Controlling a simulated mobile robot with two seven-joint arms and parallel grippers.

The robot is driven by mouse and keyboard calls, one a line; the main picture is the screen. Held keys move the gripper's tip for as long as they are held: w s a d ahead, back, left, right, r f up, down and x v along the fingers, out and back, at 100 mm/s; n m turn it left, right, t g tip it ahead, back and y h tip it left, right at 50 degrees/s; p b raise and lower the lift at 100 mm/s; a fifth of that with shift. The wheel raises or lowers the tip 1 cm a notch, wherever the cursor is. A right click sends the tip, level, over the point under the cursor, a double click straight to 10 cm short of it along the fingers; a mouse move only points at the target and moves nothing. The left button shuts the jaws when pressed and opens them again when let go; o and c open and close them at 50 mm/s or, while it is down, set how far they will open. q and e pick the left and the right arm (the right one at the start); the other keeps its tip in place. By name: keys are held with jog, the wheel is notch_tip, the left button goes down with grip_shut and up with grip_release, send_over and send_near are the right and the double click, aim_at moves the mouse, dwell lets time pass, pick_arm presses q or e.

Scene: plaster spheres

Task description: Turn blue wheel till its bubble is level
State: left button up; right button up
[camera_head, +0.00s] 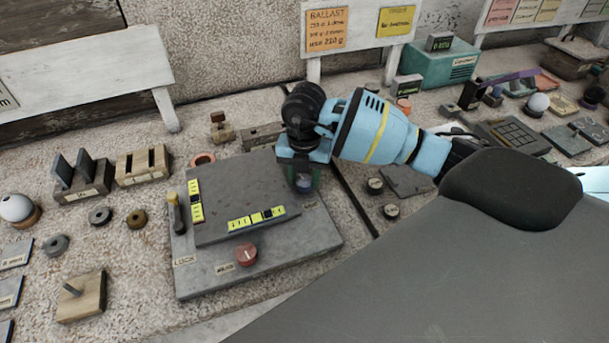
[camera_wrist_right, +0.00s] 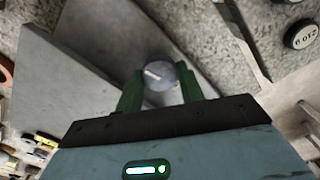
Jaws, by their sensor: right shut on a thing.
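The blue wheel (camera_head: 304,184) is at the right side of a grey plate (camera_head: 240,190) on a larger grey base (camera_head: 325,236). My right gripper (camera_head: 303,178) reaches down over it with its green fingers shut on the wheel. In the right wrist view the wheel (camera_wrist_right: 160,74) has a pale line on its top and sits between both fingers. Two yellow bubble vials lie on the plate: one along the left edge (camera_head: 195,200), one along the front edge (camera_head: 256,218). Their bubbles are too small to read surely. My left gripper is not in view.
A red wheel (camera_head: 246,254) sits at the base's front, and a yellow-topped lock lever (camera_head: 175,205) stands at its left. Small weights and a wooden block (camera_head: 82,297) lie to the left. Ballast and torque signs (camera_head: 327,29) stand behind.

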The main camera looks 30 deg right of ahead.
jog(key=n, duration=0.4)
jog(key=shift+r, duration=0.1)
jog(key=n, duration=0.4)
jog(key=shift+n+p, duration=0.3)
jog(key=shift+n, duration=0.1)
jog(key=n, duration=0.3)
jog(key=shift+n, duration=0.3)
jog(key=n, duration=0.4)
jog(key=shift+n+b, duration=0.3)
jog(key=n, duration=0.4)
jog(key=shift+n+b, duration=0.3)
jog(key=shift+b, duration=0.1)
jog(key=n+b, duration=0.1)
jog(key=n, duration=0.3)
jog(key=shift+f, duration=0.2)
jog(key=n+b, duration=0.1)
jog(key=n, duration=0.4)
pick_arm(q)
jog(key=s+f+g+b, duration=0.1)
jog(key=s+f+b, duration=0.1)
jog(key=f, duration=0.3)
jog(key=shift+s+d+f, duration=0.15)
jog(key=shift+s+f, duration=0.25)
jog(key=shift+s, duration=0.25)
pick_arm(e)
jog(key=shift+r+n, duration=0.1)
jog(key=shift+n, duration=1.9)
